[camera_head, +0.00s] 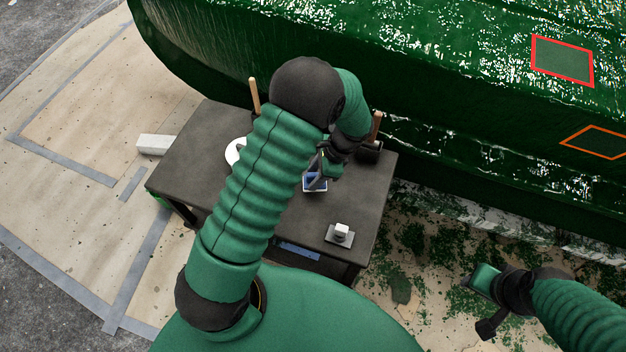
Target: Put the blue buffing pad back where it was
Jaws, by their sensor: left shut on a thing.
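The blue buffing pad (315,185) shows as a small blue patch with a pale edge, over the middle of the dark table (190,165). My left gripper (321,170) reaches down from above and is shut on the pad. The gripper and wrist cover part of the pad, and I cannot tell whether it touches the tabletop. My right gripper (487,300) is off to the lower right, away from the table; its finger opening is unclear.
A white round item (235,152) is partly hidden behind my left arm. A small white block on a grey plate (340,234) sits near the front right. A wooden-handled tool (370,150) stands at the back right. The green hull (440,60) rises behind the table.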

